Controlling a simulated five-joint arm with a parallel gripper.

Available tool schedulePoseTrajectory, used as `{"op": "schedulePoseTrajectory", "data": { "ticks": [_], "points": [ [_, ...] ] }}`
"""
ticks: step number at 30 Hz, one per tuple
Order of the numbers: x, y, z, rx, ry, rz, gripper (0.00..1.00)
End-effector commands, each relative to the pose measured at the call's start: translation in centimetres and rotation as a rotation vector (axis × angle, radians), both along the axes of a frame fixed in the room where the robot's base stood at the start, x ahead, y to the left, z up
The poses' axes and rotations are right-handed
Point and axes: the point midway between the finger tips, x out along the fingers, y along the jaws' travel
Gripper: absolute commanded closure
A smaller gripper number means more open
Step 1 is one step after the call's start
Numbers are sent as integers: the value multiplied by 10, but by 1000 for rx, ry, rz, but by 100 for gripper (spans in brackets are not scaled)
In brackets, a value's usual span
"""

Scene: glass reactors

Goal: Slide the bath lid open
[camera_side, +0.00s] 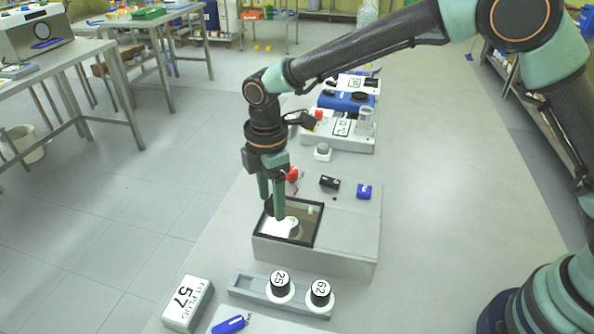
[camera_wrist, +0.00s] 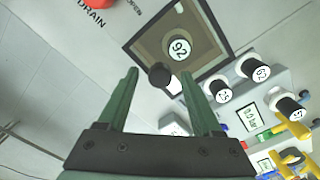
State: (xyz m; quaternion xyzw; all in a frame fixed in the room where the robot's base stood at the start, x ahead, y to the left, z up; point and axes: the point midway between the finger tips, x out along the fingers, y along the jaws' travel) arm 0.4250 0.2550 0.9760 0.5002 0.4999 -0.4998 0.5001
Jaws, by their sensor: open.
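The bath is a grey box (camera_side: 345,235) on the bench, with a black-framed top window (camera_side: 318,222). A tinted pane appears to cover the window; how far it covers is hard to tell. A round white vessel with a numbered cap shows within the frame (camera_wrist: 182,47). A dark round knob (camera_wrist: 160,75) stands by the frame's near corner in the wrist view. My gripper (camera_side: 272,206) points down over the left part of the window. Its fingers are open, and in the wrist view the knob appears between the fingertips (camera_wrist: 158,76). Contact cannot be told.
A rack (camera_side: 248,285) with two capped vessels stands in front. The bench at right is clear.

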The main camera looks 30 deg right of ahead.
Motion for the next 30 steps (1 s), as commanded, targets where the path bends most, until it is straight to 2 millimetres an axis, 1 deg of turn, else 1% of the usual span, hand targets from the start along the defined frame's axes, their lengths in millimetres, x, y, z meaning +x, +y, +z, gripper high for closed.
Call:
{"op": "schedulePoseTrajectory", "data": {
  "ticks": [2, 3, 5, 6, 8, 9, 30],
  "points": [
    [0, 0, 0, 0, 0, 0, 33],
    [0, 0, 0, 0, 0, 0, 37],
    [0, 0, 0, 0, 0, 0, 60],
    [0, 0, 0, 0, 0, 0, 75],
    [0, 0, 0, 0, 0, 0, 98],
    [0, 0, 0, 0, 0, 0, 100],
    [0, 0, 1, 0, 0, 0, 100]
  ]
}}
